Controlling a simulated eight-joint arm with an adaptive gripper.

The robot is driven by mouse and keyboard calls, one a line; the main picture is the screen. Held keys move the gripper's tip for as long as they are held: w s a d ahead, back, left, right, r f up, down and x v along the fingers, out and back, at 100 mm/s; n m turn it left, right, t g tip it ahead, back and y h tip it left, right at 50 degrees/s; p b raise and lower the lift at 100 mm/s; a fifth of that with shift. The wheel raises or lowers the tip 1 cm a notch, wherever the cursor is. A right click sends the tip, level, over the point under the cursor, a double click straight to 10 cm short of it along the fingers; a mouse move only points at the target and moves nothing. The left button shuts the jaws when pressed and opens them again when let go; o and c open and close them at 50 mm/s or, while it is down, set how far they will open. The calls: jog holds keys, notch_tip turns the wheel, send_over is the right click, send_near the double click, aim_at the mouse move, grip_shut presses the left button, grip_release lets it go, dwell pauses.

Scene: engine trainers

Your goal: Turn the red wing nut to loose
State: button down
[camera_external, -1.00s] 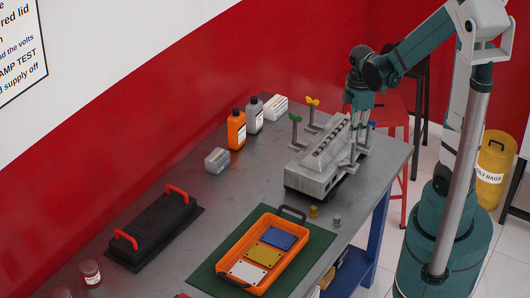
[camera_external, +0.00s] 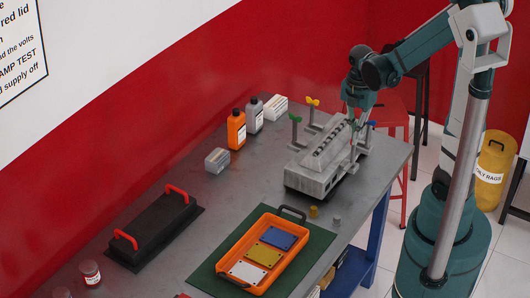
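The grey engine block (camera_external: 318,172) sits on the workbench, with upright posts around it carrying coloured wing nuts.
An orange tray (camera_external: 225,271) with coloured plates lies on a green mat (camera_external: 318,240). A black lid with red handles (camera_external: 152,232) is at the left.

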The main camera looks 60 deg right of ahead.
dwell(0.4)
jog(key=c, duration=2.7)
grip_release()
jog(key=shift+r, duration=0.1)
jog(key=shift+r, duration=5.95)
